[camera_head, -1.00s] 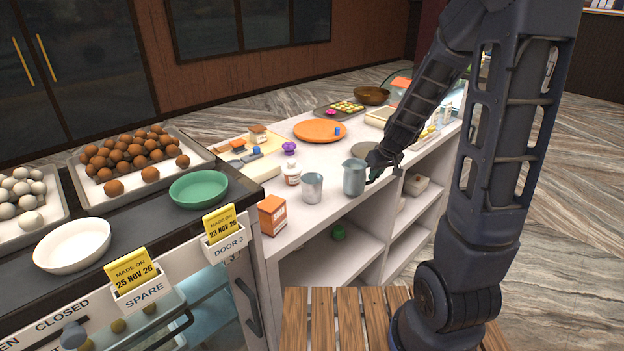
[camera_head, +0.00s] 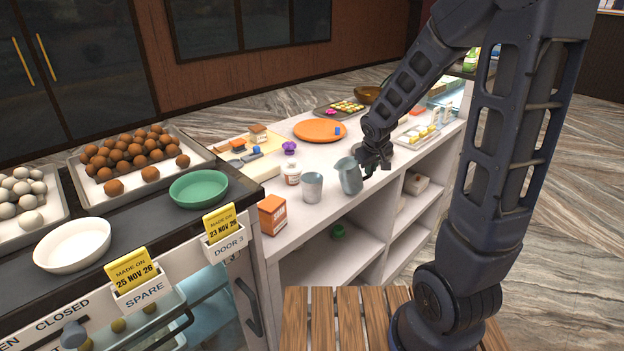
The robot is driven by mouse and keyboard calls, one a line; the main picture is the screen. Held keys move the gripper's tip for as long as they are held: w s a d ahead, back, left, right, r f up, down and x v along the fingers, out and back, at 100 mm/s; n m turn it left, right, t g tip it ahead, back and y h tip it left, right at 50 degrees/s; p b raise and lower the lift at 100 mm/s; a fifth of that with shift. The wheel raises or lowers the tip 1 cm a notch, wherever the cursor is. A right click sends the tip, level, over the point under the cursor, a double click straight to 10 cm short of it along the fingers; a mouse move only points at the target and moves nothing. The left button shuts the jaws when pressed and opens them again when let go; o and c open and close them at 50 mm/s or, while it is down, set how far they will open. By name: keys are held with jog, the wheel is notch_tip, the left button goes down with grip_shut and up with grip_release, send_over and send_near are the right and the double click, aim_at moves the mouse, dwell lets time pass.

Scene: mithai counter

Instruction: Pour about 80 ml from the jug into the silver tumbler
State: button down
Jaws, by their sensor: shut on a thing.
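The jug (camera_head: 349,176) is a grey-blue metal vessel above the white counter, tilted to the left with its mouth toward the tumbler. My gripper (camera_head: 368,171) is shut on the jug at its right side; the fingers are small and partly hidden. The silver tumbler (camera_head: 312,188) stands upright on the counter, just left of the jug. The jug's rim is close to the tumbler, and a small gap shows between them. No stream of liquid can be made out, and the contents of both vessels cannot be seen.
An orange box (camera_head: 271,215) and a white bottle (camera_head: 292,173) stand left of the tumbler. A purple object (camera_head: 289,147) and an orange plate (camera_head: 319,130) lie behind. The counter's front edge (camera_head: 330,213) runs close by, with open shelves below.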

jog(key=a+r+h, duration=0.1)
jog(key=a+h, duration=0.1)
jog(key=a+r+t+h, duration=0.1)
jog(key=shift+s+a+r+n, duration=0.3)
jog(key=shift+s+r+n, duration=0.05)
jog(key=shift+s+n, duration=0.05)
jog(key=a+r+h, duration=0.1)
jog(key=r+h, duration=0.1)
jog(key=a+r+n+t+h, duration=0.1)
jog(key=shift+s+a+r+h, duration=0.3)
jog(key=shift+r, duration=0.1)
jog(key=shift+s+a+r+t+h, duration=0.1)
jog(key=shift+a+r+t+h, duration=0.2)
jog(key=shift+r+h, duration=0.1)
jog(key=shift+s+a+r+n+h, duration=0.1)
jog(key=shift+a+r+n+h, duration=0.2)
jog(key=shift+a+r+h, duration=0.3)
jog(key=shift+s+a+r+t+h+p, duration=0.15)
jog(key=shift+a+r+t+h+p, duration=0.4)
jog(key=shift+a+h+p, duration=0.15)
dwell(1.4)
jog(key=shift+s+a+r+n+h+p, duration=0.1)
jog(key=shift+a+r+n+h+p, duration=0.1)
jog(key=shift+a, duration=0.15)
jog(key=shift+s+a+r+n+h+p, duration=0.1)
jog(key=shift+a+h, duration=0.1)
jog(key=shift+a, duration=0.1)
